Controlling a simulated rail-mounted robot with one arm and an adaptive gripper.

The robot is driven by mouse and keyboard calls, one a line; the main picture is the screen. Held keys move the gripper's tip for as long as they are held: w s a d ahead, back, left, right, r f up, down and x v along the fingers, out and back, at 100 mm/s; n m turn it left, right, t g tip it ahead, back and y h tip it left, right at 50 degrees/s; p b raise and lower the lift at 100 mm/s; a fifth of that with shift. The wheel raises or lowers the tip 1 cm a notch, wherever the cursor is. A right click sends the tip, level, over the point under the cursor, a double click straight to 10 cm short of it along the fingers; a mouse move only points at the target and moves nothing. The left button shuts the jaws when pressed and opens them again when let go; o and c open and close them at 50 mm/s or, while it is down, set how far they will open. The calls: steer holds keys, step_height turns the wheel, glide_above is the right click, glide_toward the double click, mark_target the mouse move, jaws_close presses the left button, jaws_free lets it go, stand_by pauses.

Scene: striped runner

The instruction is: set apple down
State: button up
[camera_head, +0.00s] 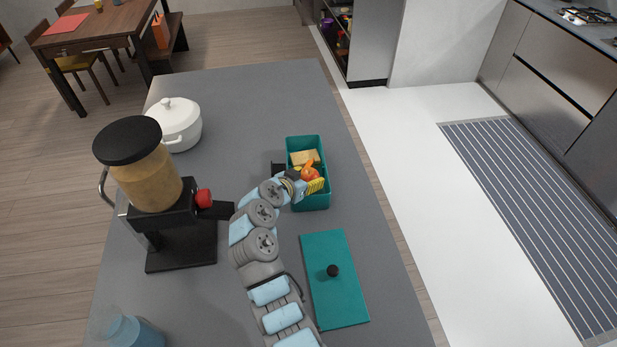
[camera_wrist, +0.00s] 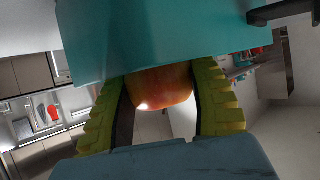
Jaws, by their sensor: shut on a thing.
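A red-orange apple (camera_head: 309,174) is held by my gripper (camera_head: 312,183) at the teal box (camera_head: 310,203) on the grey counter. In the wrist view the apple (camera_wrist: 162,84) sits between the two yellow-green fingers of my gripper (camera_wrist: 162,92), which are shut on it. The teal box wall (camera_wrist: 150,40) fills the top of that view and hides part of the apple. Whether the apple touches anything inside the box cannot be told.
A tan food piece (camera_head: 303,157) lies at the far end of the box. A teal lid with a black knob (camera_head: 345,300) lies nearer on the counter. The counter's far part is clear.

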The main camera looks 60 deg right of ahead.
steer(key=shift+f+b, duration=0.65)
steer(key=shift+b, duration=0.25)
steer(key=o, duration=1.2)
steer(key=shift+r, duration=0.15)
steer(key=shift+r+p, duration=0.7)
steer(key=shift+p, duration=0.45)
steer(key=b+v, duration=0.1)
steer(key=v, duration=1)
steer(key=shift+a, duration=0.45)
steer(key=shift+w, duration=0.1)
